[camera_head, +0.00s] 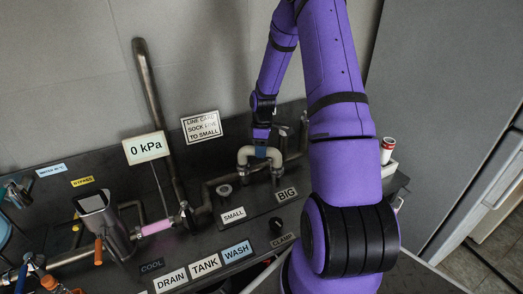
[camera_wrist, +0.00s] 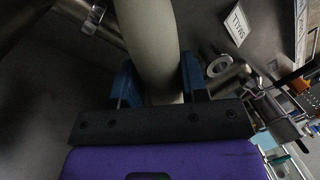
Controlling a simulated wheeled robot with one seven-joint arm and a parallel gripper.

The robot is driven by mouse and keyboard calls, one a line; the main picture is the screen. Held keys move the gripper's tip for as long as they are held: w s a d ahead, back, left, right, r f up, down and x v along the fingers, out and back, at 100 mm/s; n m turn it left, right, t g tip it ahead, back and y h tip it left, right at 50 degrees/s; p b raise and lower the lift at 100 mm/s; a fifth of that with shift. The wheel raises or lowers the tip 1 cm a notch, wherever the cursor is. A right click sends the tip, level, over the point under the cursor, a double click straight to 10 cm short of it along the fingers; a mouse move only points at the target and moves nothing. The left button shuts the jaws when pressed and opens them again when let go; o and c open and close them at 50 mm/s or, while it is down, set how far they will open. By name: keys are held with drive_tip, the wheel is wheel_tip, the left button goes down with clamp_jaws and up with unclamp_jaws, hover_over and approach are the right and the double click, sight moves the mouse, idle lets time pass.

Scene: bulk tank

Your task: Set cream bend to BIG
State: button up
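The cream bend (camera_head: 258,155) is a pale U-shaped pipe above the dark bench, near the wall. In the wrist view the cream bend (camera_wrist: 152,45) runs between my gripper's two blue fingers. My gripper (camera_head: 261,148) comes down on the bend from above, and its fingers (camera_wrist: 163,85) appear to press both sides of it. The BIG label (camera_head: 287,194) lies in front and right of the bend. The SMALL label (camera_head: 233,215) lies in front and left, with an open round socket (camera_head: 224,190) behind it. Whether the bend's lower ends are seated cannot be told.
A sign (camera_head: 201,127) about the line and small socket is on the wall. DRAIN, TANK (camera_head: 205,265) and WASH labels line the front. A red-and-white can (camera_head: 387,150) stands right of my arm.

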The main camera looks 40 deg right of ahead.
drive_tip(key=o, duration=0.4)
drive_tip(key=shift+o, duration=0.2)
drive_tip(key=shift+r, duration=0.1)
wheel_tip(320, 180, up, 10)
drive_tip(key=w+d, duration=0.1)
drive_tip(key=shift+w+d+r, duration=0.15)
drive_tip(key=shift+d+r, duration=0.05)
drive_tip(key=shift+d, duration=0.15)
